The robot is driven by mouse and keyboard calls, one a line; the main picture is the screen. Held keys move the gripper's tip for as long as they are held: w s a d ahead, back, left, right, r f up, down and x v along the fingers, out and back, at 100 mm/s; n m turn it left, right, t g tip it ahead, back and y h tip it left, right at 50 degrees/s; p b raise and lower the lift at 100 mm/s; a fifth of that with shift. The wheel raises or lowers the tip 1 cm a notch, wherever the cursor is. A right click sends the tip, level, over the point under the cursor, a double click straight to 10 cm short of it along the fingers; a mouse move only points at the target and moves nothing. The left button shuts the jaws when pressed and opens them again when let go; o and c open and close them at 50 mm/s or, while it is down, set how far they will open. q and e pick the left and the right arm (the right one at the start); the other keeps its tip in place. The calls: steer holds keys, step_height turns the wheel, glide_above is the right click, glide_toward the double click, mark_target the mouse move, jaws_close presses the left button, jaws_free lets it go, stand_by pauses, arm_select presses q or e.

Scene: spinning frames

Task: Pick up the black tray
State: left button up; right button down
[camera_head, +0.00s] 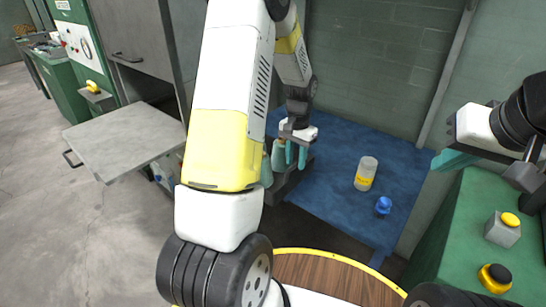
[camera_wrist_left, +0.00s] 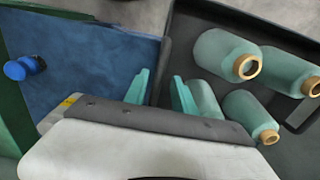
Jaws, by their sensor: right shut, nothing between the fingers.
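The black tray (camera_head: 290,187) is partly hidden behind my left arm in the head view. In the left wrist view the tray (camera_wrist_left: 167,42) fills the right side and holds several teal bobbins (camera_wrist_left: 226,54) with tan ends. My left gripper (camera_head: 296,157) points down at the tray's edge. In the left wrist view my left gripper (camera_wrist_left: 160,78) has its teal fingers apart, one on each side of the tray's near wall. I cannot tell whether they touch it. My right gripper (camera_head: 453,160) is shut and empty at the right, away from the tray.
A blue mat (camera_head: 345,140) carries a clear bottle with a yellow band (camera_head: 366,174) and a blue object (camera_head: 383,206). A green bench (camera_head: 445,230) with button boxes (camera_head: 503,229) stands right. A round wooden top (camera_head: 330,278) is in front; a grey shelf (camera_head: 125,140) juts out left.

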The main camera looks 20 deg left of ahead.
mark_target(296, 174)
arm_select(q)
steer(key=f, duration=0.6)
steer(key=shift+d+f, duration=0.2)
steer(key=shift+c, duration=0.2)
jaws_close()
steer(key=shift+w+r, duration=0.1)
stand_by(0.9)
